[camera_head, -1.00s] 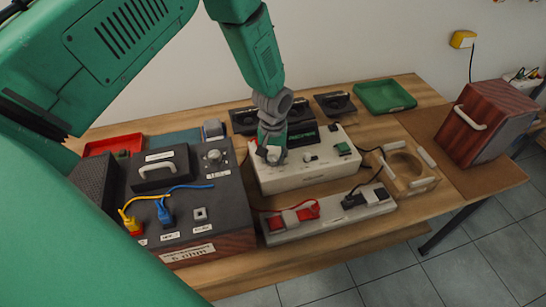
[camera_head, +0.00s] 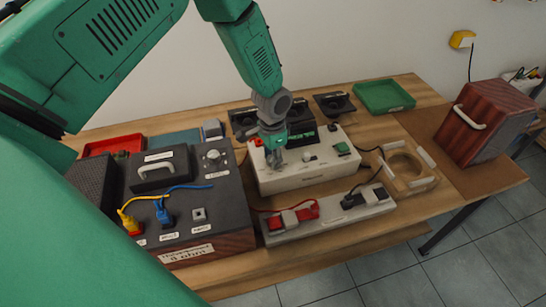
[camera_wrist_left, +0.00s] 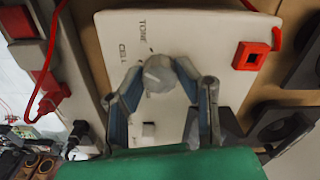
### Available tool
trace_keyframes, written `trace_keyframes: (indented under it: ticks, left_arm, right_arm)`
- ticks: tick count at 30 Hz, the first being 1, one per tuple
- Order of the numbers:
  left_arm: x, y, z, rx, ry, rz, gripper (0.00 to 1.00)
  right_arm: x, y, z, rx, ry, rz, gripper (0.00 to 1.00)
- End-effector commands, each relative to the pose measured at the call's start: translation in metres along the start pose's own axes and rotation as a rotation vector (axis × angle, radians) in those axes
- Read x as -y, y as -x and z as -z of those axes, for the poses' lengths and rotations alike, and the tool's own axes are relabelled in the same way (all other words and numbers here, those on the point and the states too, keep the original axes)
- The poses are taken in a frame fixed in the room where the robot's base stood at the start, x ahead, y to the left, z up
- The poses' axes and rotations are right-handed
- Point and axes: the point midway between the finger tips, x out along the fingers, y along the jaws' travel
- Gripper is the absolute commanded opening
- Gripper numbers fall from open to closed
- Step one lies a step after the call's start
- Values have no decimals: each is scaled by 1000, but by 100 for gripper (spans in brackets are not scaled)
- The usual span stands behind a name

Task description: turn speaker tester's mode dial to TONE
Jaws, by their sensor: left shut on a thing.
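The speaker tester (camera_head: 312,176) is a pale box on the wooden table. Its mode dial (camera_wrist_left: 158,73) is a grey knob, seen in the left wrist view beside the printed words TONE and CELL. I cannot tell which mark it points to. My left gripper (camera_head: 278,160) comes down onto the tester's top face, and in the wrist view its fingers (camera_wrist_left: 160,88) are shut on the dial from both sides. In the head view the gripper hides the dial. My right gripper is not in view.
A red socket (camera_wrist_left: 251,56) sits on the tester near the dial. A power strip (camera_head: 330,222) lies in front. A dark box with a handle (camera_head: 190,215) stands left. Speaker drivers (camera_head: 335,104) lie behind, near a green tray (camera_head: 384,96). A wooden ring frame (camera_head: 408,165) lies right.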

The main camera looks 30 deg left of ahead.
Motion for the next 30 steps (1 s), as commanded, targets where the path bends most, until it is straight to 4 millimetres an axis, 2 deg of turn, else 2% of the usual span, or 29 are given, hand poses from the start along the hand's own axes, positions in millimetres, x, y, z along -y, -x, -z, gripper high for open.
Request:
trace_keyframes:
  ticks: [15,22,30]
  left_arm:
    - [3,2,1,-3,-439,6,0]
    - [4,3,2,-3,-557,7,0]
    - [4,3,2,-3,-616,9,0]
  right_arm:
    - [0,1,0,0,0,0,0]
    - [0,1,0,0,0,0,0]
    - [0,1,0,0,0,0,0]
